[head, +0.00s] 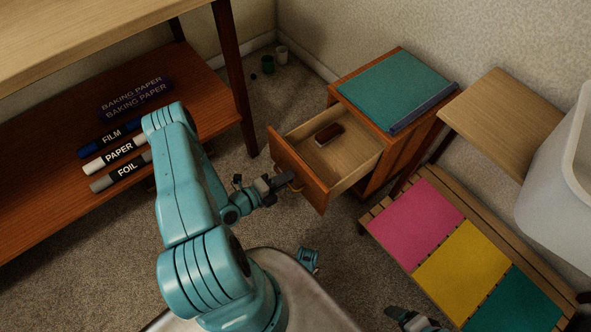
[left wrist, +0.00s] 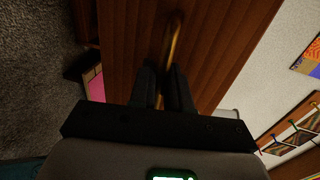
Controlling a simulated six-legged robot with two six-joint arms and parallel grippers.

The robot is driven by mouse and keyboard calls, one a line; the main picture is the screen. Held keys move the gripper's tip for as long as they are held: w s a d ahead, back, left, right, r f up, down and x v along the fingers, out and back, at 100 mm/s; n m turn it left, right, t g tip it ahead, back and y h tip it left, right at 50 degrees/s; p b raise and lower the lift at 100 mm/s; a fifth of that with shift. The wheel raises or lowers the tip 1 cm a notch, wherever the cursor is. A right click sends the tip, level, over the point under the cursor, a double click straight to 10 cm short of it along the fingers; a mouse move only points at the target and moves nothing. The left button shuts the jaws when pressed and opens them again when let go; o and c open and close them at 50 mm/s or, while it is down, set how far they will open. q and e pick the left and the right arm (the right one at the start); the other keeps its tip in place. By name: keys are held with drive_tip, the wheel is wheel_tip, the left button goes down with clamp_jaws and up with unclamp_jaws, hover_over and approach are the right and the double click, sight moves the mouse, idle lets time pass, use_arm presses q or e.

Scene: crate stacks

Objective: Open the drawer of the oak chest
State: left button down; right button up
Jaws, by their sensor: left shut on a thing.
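The oak chest (head: 390,165) stands in the middle right of the head view. Its drawer (head: 301,174) is pulled well out, and a small dark red-brown block (head: 329,134) lies inside. My left gripper (head: 284,182) is at the drawer's front face. In the left wrist view, my left gripper's dark fingers (left wrist: 163,88) are shut on the brass handle (left wrist: 173,42), a thin bar against the reddish wood front. The handle is mostly hidden by the gripper in the head view.
A teal board (head: 392,84) lies on the chest top. A slatted bench (head: 402,262) with pink, yellow and teal pads stands at the right, below a pale bin (head: 548,175). A shelf (head: 40,200) with labelled boxes is at the left. Carpet is open before the drawer.

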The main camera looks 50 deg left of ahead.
use_arm(q)
drive_tip(key=shift+s+a, duration=0.15)
drive_tip(key=shift+s, duration=0.3)
drive_tip(key=c, duration=1.3)
unclamp_jaws()
drive_tip(key=shift+p+v, duration=1.65)
drive_tip(key=shift+v, duration=6.55)
